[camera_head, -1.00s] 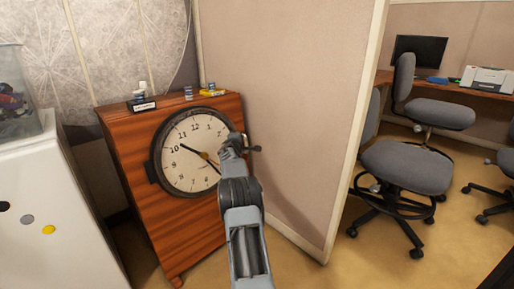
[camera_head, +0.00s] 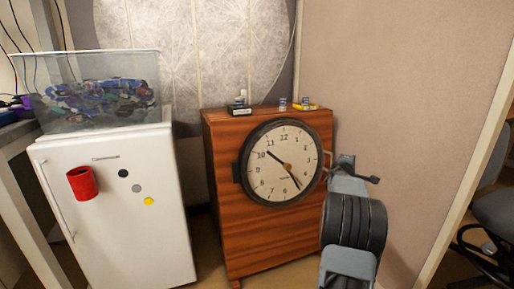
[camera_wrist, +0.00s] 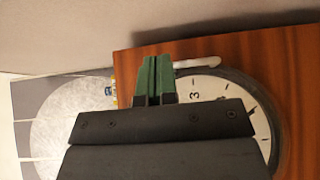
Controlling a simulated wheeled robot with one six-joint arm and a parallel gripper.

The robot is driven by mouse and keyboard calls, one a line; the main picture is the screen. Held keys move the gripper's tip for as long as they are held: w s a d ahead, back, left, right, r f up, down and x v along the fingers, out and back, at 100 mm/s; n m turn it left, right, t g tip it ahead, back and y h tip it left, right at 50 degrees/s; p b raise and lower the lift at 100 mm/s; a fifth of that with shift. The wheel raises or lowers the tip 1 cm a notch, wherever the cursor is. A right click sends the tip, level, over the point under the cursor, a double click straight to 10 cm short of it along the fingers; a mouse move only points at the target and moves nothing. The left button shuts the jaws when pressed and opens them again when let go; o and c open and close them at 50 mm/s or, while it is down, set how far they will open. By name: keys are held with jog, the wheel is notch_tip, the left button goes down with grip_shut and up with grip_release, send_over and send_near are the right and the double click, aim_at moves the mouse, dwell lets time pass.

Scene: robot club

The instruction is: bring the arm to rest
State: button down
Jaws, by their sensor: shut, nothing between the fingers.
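My arm reaches up from the lower right of the head view, with my gripper (camera_head: 346,162) at its end beside the right rim of the big round clock (camera_head: 270,188). In the wrist view the green fingertips of my gripper (camera_wrist: 154,72) are together with nothing between them. The clock (camera_wrist: 262,112) lies partly hidden behind the gripper body there, with a pale curved handle (camera_wrist: 198,62) at its rim. I cannot tell whether the fingers touch the clock or the handle. The clock is on the front of a brown wooden cabinet (camera_head: 235,240).
Small bottles and a yellow box (camera_head: 306,107) stand on the cabinet. A white fridge (camera_head: 130,220) with a red cup (camera_head: 82,183) on its front and a clear bin (camera_head: 105,92) on top stands left. A beige partition (camera_head: 400,90) is close on the right, with an office chair (camera_head: 495,215) beyond.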

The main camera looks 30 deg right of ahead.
jog(key=s+a+r+m+g+y+p, duration=0.25)
jog(key=a+r+m+p, duration=0.35)
jog(key=a+r+p, duration=1.4)
jog(key=s+a+r+y+p, duration=0.4)
jog(key=a+p, duration=0.3)
jog(key=a, duration=0.3)
jog(key=s+a+r+g+y+p, duration=0.1)
jog(key=s+a+r+y+p, duration=0.3)
jog(key=s+a+p, duration=0.3)
jog(key=s+a+r+m+g+y+p, duration=0.1)
jog(key=s+a+r+y+p, duration=0.2)
jog(key=a, duration=1.2)
jog(key=s+y+p, duration=0.1)
jog(key=s+p, duration=0.2)
jog(key=p, duration=0.2)
jog(key=shift+r, duration=0.4)
jog(key=shift+a+g, duration=0.1)
jog(key=shift+g, duration=0.15)
